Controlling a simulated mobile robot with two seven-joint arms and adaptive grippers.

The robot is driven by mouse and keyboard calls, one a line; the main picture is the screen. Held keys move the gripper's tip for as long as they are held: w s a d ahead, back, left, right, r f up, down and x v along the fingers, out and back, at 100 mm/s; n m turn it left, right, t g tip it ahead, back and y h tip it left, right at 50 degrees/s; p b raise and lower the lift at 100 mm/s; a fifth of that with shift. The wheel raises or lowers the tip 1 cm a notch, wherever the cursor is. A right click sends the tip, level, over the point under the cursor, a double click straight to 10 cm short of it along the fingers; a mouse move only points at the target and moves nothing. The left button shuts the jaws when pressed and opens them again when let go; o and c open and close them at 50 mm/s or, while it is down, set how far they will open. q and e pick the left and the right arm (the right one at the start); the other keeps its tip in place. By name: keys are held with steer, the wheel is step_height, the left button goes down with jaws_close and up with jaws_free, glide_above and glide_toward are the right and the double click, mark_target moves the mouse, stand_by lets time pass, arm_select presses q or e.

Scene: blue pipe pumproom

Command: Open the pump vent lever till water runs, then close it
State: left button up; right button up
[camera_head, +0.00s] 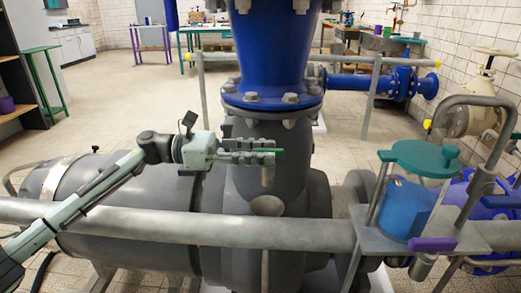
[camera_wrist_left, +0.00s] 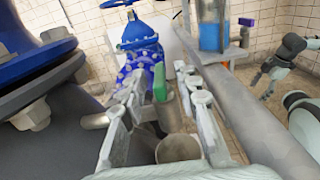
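A small green lever (camera_head: 279,153), which looks like the vent lever, sits on the dark pump body (camera_head: 225,255) below the blue flange. My left gripper (camera_head: 262,151) reaches it from the left. In the left wrist view the green lever (camera_wrist_left: 160,82) stands between my two spread left fingertips (camera_wrist_left: 158,84), with a gap visible on its left side. Below it is a round grey cup (camera_wrist_left: 178,149), which also shows in the head view (camera_head: 267,206). I see no running water.
A grey rail (camera_head: 200,227) crosses in front of the pump. At right stand a blue vessel (camera_head: 407,207) with a teal lid (camera_head: 418,158) and a purple handle (camera_head: 432,244). The blue riser (camera_head: 275,50) rises behind the gripper. Tiled floor (camera_head: 130,100) is open at back left.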

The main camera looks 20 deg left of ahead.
arm_select(q)
steer(key=shift+c, duration=0.5)
jaws_close()
